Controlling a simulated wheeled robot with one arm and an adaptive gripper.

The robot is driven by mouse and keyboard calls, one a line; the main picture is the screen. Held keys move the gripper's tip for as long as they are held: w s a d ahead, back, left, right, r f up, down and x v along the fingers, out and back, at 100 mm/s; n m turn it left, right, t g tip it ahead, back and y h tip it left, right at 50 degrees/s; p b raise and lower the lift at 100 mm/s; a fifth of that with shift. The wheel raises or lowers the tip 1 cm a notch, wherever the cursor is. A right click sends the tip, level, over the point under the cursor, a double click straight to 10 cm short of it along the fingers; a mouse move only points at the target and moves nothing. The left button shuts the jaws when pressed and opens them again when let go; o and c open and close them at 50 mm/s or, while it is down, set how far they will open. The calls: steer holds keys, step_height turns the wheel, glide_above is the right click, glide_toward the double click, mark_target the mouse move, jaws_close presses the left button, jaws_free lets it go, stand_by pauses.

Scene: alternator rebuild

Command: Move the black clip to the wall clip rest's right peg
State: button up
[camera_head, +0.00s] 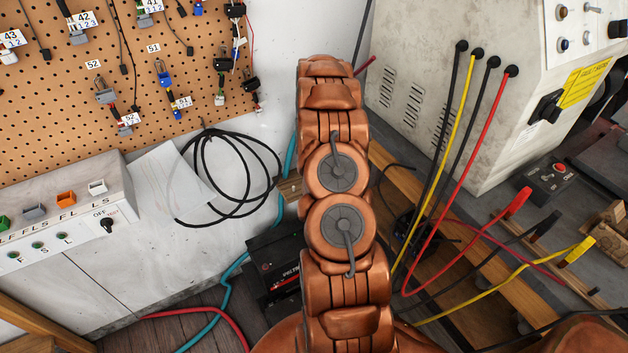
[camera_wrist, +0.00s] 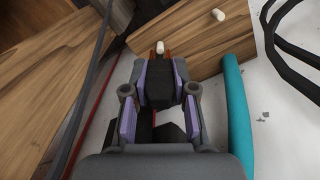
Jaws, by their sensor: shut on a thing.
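My gripper (camera_wrist: 162,92) shows in the wrist view with purple-lined fingers shut on the black clip (camera_wrist: 158,92). The clip has a black body and copper-coloured jaw tips pointing up the picture. The wooden wall clip rest (camera_wrist: 195,52) lies just beyond the clip. It has two pale pegs: one peg (camera_wrist: 160,47) is at the clip's tips, and the other peg (camera_wrist: 217,15) is farther up and right. I cannot tell whether the tips touch or surround the nearer peg. In the head view my arm hides the gripper and clip; a small part of the rest (camera_head: 290,187) shows.
A teal hose (camera_wrist: 237,115) runs close to the right of my gripper. A coiled black cable (camera_head: 225,180) hangs on the wall. A black battery (camera_head: 275,265) sits low, left of my arm. A test bench (camera_head: 450,110) with yellow, red and black cables stands right.

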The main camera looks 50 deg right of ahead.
steer(key=shift+f, duration=0.9)
steer(key=o, duration=0.9)
steer(key=shift+r, duration=0.15)
steer(key=shift+r, duration=4.1)
